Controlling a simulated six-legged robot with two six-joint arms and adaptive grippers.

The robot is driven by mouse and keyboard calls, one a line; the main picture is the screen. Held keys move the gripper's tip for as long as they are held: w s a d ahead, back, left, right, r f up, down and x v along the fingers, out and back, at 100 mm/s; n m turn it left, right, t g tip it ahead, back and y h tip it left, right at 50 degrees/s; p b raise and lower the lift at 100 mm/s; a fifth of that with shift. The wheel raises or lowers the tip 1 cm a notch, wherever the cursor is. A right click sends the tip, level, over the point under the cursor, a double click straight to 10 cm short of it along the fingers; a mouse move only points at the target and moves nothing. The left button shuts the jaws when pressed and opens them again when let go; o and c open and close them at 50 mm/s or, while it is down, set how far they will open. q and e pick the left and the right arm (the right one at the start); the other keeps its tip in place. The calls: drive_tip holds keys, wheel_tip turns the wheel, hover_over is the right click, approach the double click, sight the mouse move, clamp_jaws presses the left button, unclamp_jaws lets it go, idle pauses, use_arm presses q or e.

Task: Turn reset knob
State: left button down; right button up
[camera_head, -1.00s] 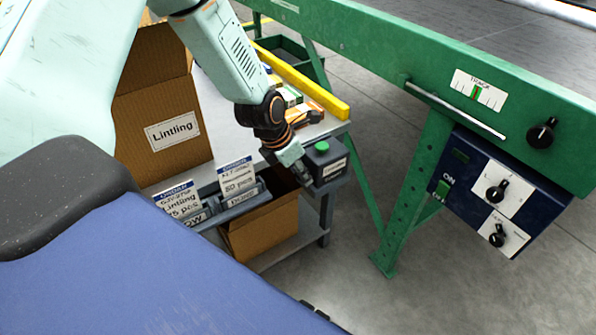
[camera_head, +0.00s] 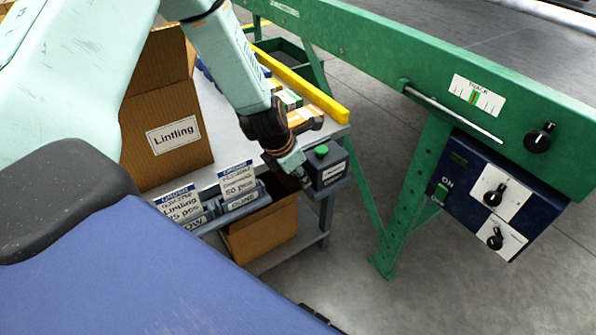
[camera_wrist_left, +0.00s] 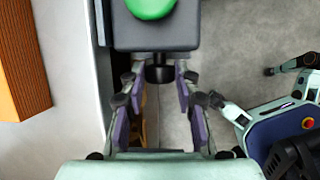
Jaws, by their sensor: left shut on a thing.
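A small dark grey control box (camera_head: 329,170) with a green button (camera_head: 321,150) on top sits at the near right corner of the work table. In the left wrist view the box (camera_wrist_left: 155,35) is at the top centre, and a black knob (camera_wrist_left: 160,72) sticks out from its side facing me. My left gripper (camera_head: 304,181) is at the left side of the box. In the wrist view its fingers (camera_wrist_left: 160,78) are on both sides of the knob, shut on it. In the head view the knob is hidden behind the gripper. My right gripper is not in view.
Label cards and a grey bin rack (camera_head: 240,205) stand just left of the gripper, above an open carton (camera_head: 265,235). A Lintling carton (camera_head: 165,110) stands further left. The green machine frame (camera_head: 420,190) with a dark blue knob panel (camera_head: 455,200) is at right.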

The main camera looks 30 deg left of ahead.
use_arm(q)
drive_tip(key=shift+d+t+y, duration=0.2)
drive_tip(key=shift+t+y, duration=0.1)
drive_tip(key=shift+y, duration=0.3)
drive_tip(key=y, duration=0.1)
drive_tip(key=t+y+b, duration=0.1)
drive_tip(key=m+y, duration=0.1)
drive_tip(key=shift+s+d+f+t, duration=0.15)
drive_tip(key=shift+d+f+t, duration=0.1)
drive_tip(key=shift+t, duration=0.05)
drive_tip(key=shift+d+f+m+t+y+b, duration=0.15)
drive_tip(key=shift+m+t+y+b, duration=0.35)
drive_tip(key=shift+y, duration=0.7)
drive_tip(key=shift+s+d+f+m+t+y+b, duration=0.15)
drive_tip(key=shift+m+t+y+b, duration=0.25)
drive_tip(key=shift+t+y, duration=0.6)
drive_tip(key=shift+w+f+m+t+y+b, duration=0.1)
drive_tip(key=shift+f+m+t+y+b, duration=0.4)
drive_tip(key=shift+y, duration=0.85)
drive_tip(key=shift+s+d+r+m+t+y+b, duration=0.15)
drive_tip(key=shift+m+t+y, duration=0.15)
drive_tip(key=shift+t+y, duration=0.8)
drive_tip(key=shift+a, duration=0.1)
drive_tip(key=c, duration=1.3)
unclamp_jaws()
